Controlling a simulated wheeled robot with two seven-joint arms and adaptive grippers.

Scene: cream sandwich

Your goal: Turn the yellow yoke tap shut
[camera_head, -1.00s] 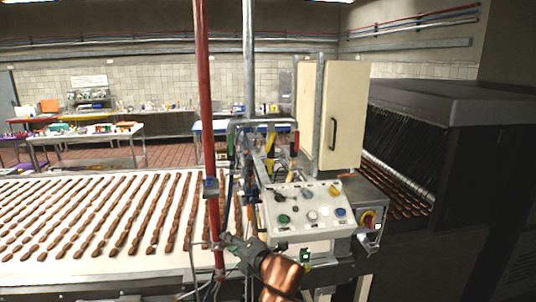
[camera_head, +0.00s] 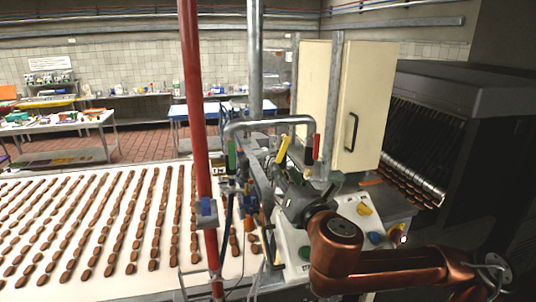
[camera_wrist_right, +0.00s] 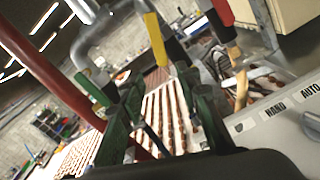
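The yellow tap handle (camera_head: 283,149) stands tilted on the pipework, below the grey bent pipe in the head view. In the right wrist view the yellow handle (camera_wrist_right: 156,40) is upper centre, beyond the fingers. My right gripper (camera_head: 281,176) is just below and in front of it in the head view. In the right wrist view its two dark green fingers (camera_wrist_right: 162,105) are spread apart with nothing visible between them. Whether a finger touches the tap cannot be told. My left gripper is not in view.
A green handle (camera_head: 232,156) and a red handle (camera_head: 317,146) flank the yellow one. A red pipe (camera_head: 191,100) stands left. The control panel (camera_head: 357,211) lies under my right arm. A conveyor (camera_head: 80,272) with rows of brown pieces fills the left.

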